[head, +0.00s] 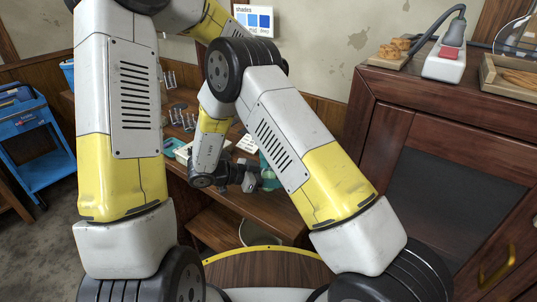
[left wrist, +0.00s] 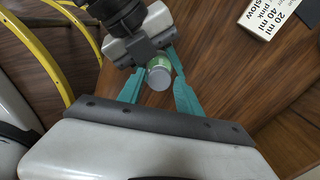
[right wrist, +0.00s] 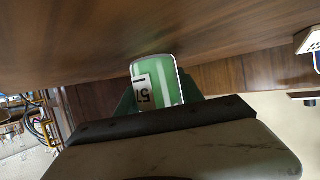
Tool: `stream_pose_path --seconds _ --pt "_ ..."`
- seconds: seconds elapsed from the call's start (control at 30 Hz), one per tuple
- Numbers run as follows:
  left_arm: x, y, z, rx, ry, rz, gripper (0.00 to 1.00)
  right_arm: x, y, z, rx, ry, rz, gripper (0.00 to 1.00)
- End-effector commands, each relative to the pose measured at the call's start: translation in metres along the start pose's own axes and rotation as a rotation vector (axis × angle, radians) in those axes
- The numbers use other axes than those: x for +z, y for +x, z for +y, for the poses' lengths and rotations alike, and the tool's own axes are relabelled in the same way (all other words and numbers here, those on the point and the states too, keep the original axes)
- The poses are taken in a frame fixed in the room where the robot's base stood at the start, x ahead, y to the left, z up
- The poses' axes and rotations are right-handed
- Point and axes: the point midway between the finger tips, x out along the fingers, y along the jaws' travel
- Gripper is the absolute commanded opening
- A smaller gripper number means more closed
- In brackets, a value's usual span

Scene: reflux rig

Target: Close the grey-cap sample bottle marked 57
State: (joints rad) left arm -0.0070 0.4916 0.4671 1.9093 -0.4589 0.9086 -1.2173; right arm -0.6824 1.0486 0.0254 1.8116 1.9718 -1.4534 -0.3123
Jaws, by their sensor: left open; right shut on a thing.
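The sample bottle is green with a black-on-white label reading 57, upside down in the right wrist view (right wrist: 155,85). My right gripper (right wrist: 158,88) is shut on its body. In the left wrist view its grey cap (left wrist: 159,78) faces the camera, at the end of the bottle. My left gripper (left wrist: 155,72) is open, its teal fingers on either side of the cap and bottle end. I cannot tell whether they touch it, or how tightly the cap sits. In the head view my arms mostly hide the bottle and grippers.
A white card with printed amounts (left wrist: 272,16) lies on the wooden bench at the upper right of the left wrist view. A wooden cabinet (head: 440,150) stands to the right, a blue cart (head: 30,130) to the left. Racks (head: 183,115) stand on the bench behind my arms.

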Motion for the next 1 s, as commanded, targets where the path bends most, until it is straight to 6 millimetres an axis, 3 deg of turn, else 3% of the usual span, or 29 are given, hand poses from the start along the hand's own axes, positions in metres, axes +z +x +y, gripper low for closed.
stream_pose_path --seconds 0.3,0.73,0.87,1.0 --pt "0.001 -0.039 0.000 0.001 -0.002 -0.003 0.52 0.000 0.001 0.000 0.002 0.000 0.001 0.00" --pt "0.001 -0.043 0.000 0.001 -0.018 -0.002 0.48 0.000 0.001 0.000 0.001 0.000 0.000 0.00" --pt "0.001 -0.044 0.000 0.000 -0.126 -0.002 0.48 0.000 0.001 0.000 0.001 0.000 0.000 0.00" --pt "0.001 -0.047 0.000 0.000 -0.374 -0.002 0.48 0.000 0.001 0.000 0.001 0.000 0.000 0.00"
